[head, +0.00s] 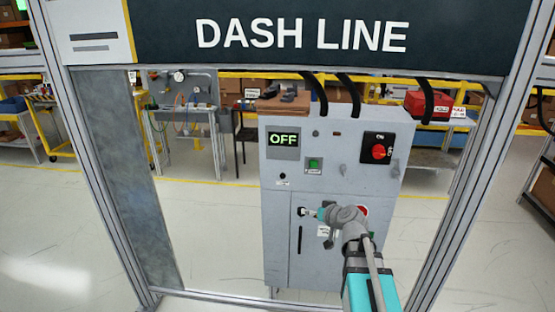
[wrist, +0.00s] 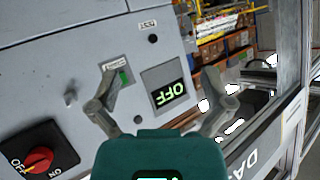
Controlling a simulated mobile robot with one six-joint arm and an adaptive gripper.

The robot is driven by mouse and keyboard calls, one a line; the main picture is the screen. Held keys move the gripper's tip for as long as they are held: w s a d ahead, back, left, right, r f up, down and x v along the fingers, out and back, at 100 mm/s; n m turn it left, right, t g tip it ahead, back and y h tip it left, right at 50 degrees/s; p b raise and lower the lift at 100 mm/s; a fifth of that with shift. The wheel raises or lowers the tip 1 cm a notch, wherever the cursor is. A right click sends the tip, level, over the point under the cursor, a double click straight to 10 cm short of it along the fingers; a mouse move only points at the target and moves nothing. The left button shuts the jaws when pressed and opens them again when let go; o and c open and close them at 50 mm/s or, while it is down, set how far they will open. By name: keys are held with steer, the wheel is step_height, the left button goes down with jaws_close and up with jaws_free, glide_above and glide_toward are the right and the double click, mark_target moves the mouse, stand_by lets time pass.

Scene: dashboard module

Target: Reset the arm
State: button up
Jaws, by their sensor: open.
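My gripper (head: 304,212) is in front of the grey control cabinet (head: 278,235), left of my arm's wrist in the head view. In the wrist view my gripper (wrist: 162,80) has its two fingers spread wide with nothing between them. The cabinet's display (head: 283,140) reads OFF; it shows upside down beyond the fingers in the wrist view (wrist: 166,92). A green button (head: 314,163) sits below right of the display. A red rotary switch (head: 379,152) on a black plate is at the upper right. My arm hides part of the lower front.
A DASH LINE sign (head: 300,35) spans the metal frame (head: 105,190) around the cabinet. Black cables (head: 318,95) rise from the cabinet top. A red box (head: 432,104) and workbench (head: 185,115) stand behind. The floor left of the cabinet is clear.

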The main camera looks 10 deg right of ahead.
steer(key=s+a+f+g+h, duration=0.2)
steer(key=s+f+g, duration=0.3)
steer(key=s, duration=0.4)
steer(key=s+a+f+m+g+h, duration=0.1)
steer(key=s+a+f+g, duration=0.3)
steer(key=s, duration=0.5)
steer(key=f+g+h, duration=0.1)
steer(key=g, duration=0.1)
steer(key=shift+s+f+g+h, duration=0.15)
steer(key=shift+s+g+h, duration=0.15)
steer(key=shift+h, duration=0.1)
steer(key=shift+w, duration=0.1)
stand_by(0.4)
